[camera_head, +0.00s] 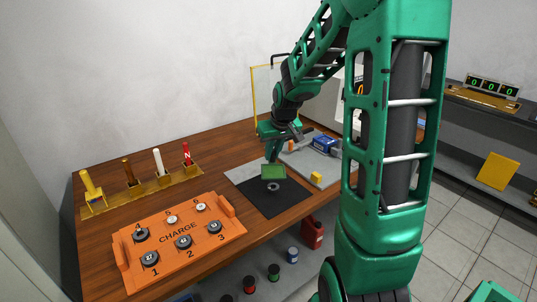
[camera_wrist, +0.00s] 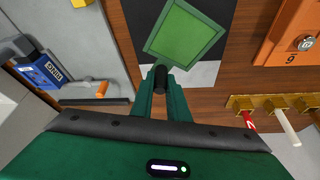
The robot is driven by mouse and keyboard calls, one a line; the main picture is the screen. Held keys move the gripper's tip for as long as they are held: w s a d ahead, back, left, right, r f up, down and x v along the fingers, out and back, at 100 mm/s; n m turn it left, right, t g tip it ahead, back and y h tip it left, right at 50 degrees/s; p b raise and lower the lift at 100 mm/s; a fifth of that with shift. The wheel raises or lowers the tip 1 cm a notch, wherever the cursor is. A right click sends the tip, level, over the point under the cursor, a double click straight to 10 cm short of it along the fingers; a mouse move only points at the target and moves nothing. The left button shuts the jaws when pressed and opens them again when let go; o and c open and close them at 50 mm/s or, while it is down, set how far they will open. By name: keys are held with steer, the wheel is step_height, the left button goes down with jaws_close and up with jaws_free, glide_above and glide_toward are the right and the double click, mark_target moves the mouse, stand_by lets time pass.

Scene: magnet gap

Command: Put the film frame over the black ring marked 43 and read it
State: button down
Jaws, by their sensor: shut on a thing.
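My gripper (camera_head: 272,158) is shut on the film frame (camera_head: 273,171), a green square with a darker rim. The frame also shows in the wrist view (camera_wrist: 187,36), held out beyond the fingertips (camera_wrist: 160,80). It is over the black mat (camera_head: 290,199); I cannot tell how high. A dark ring (camera_head: 273,187) with a pale centre lies on the mat, just in front of the film frame in the head view. Its number is too small to read. In the wrist view this ring does not show; the film frame may hide it.
An orange CHARGE tray (camera_head: 178,245) with several dark and pale ring pieces stands at the front left. A rack (camera_head: 140,187) with yellow, brown, white and red rods is behind it. A yellow block (camera_head: 316,178) and a blue box (camera_head: 324,144) are right of the mat.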

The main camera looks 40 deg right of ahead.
mark_target(273, 162)
steer(key=shift+f, duration=2.65)
steer(key=shift+s, duration=0.1)
stand_by(0.7)
steer(key=shift+r, duration=3)
steer(key=shift+a, duration=0.1)
